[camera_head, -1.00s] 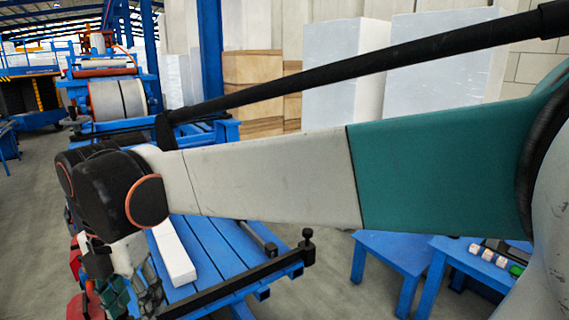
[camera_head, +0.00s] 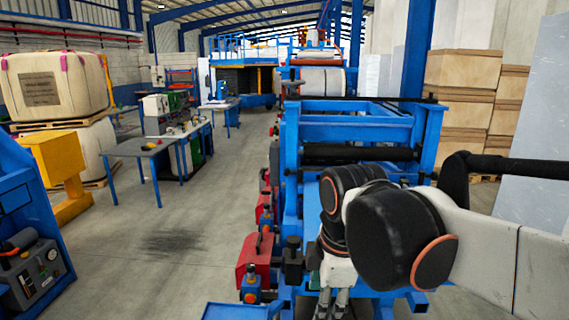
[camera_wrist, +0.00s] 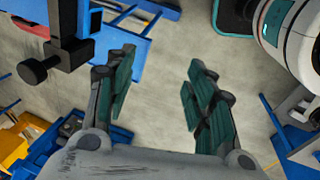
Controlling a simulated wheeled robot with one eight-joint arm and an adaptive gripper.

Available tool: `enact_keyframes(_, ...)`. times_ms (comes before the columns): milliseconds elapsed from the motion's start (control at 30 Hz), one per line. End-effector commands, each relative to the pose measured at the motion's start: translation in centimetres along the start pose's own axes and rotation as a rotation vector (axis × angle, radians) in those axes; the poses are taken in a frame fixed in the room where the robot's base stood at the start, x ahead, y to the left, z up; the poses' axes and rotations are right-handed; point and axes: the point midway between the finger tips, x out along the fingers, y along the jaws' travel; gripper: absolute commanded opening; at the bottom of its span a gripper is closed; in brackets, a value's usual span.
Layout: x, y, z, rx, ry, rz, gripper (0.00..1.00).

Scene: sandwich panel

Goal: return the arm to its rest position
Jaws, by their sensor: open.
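My gripper (camera_wrist: 163,95) is open and empty in the wrist view. Its two green-padded fingers stand well apart over the bare grey floor. In the head view my gripper (camera_head: 333,303) shows only in part at the bottom edge, below the black wrist joint. My arm reaches in from the right side of the head view, bent at black joints with orange rings. It is in front of the blue machine frame (camera_head: 362,118). Whether the arm touches the frame cannot be told.
Red units (camera_head: 257,254) line the machine's left side. In the wrist view a black bar with a knob (camera_wrist: 68,52) is close to the left finger. Blue tables (camera_head: 150,148) stand farther left. Stacked boxes (camera_head: 470,95) are at the back right. Open floor (camera_head: 170,240) lies left of the machine.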

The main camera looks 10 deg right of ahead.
Motion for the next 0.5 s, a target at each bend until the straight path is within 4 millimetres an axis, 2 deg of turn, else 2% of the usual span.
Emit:
enact_keyframes(33,2.7,-0.9,0.4,0.072,0.006,0.022,0.49)
enact_keyframes(500,16.2,-5.7,2.6,0.817,0.154,0.209,0.49)
